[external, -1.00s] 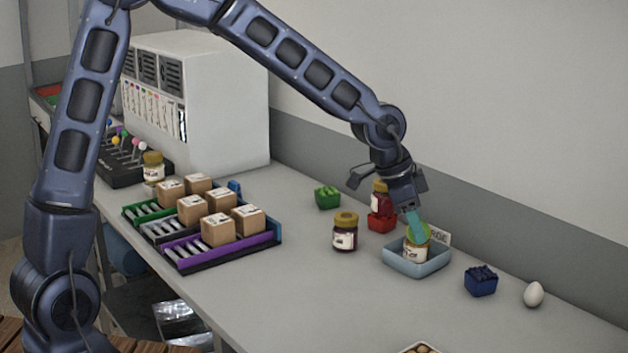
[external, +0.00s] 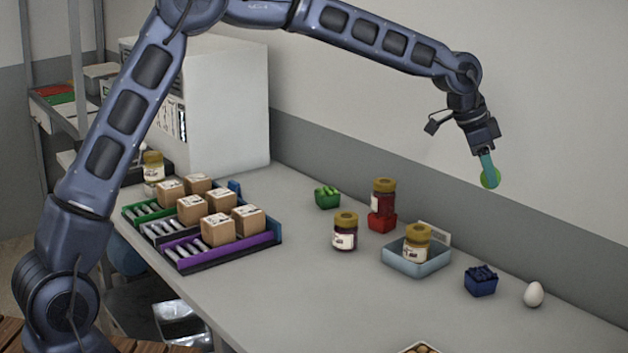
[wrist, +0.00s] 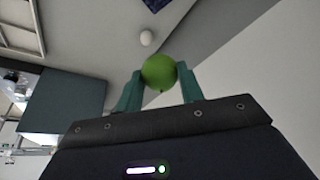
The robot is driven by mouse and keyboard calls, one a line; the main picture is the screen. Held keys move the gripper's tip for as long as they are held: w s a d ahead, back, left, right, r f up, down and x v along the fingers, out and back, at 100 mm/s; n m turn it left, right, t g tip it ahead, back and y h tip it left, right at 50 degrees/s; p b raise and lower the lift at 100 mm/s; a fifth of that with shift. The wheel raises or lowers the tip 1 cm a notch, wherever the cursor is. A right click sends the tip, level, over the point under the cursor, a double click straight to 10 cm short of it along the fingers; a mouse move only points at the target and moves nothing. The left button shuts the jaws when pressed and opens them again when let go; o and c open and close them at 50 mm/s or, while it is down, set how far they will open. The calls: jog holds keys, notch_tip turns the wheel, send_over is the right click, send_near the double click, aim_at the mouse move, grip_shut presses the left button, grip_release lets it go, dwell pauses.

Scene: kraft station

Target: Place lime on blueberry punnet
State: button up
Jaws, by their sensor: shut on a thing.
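The green lime (external: 490,178) is held between the teal fingertips of my gripper (external: 488,168), which is shut on it. In the wrist view the lime (wrist: 159,71) sits between both fingers (wrist: 160,80). The gripper is high above the table, in the external view above the blueberry punnet. The blueberry punnet (external: 480,281) is a small dark blue box of blueberries, standing on the table between the grey-blue tray and the white egg. In the wrist view a dark blue corner of it (wrist: 155,5) shows at the top edge.
The white egg (external: 534,294) stands right of the punnet. The grey-blue tray (external: 412,266) holds a jar (external: 416,245). A dark jar (external: 344,234) and green punnet (external: 327,198) stand left. The wall is close behind.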

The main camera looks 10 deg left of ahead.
jog(key=shift+w+d, duration=0.45)
jog(key=shift+d, duration=0.15)
send_near(488, 273)
jog(key=x, duration=0.5)
jog(key=shift+w+d, duration=0.1)
jog(key=shift+f, duration=0.15)
jog(key=o, duration=1)
jog(key=v, duration=1.2)
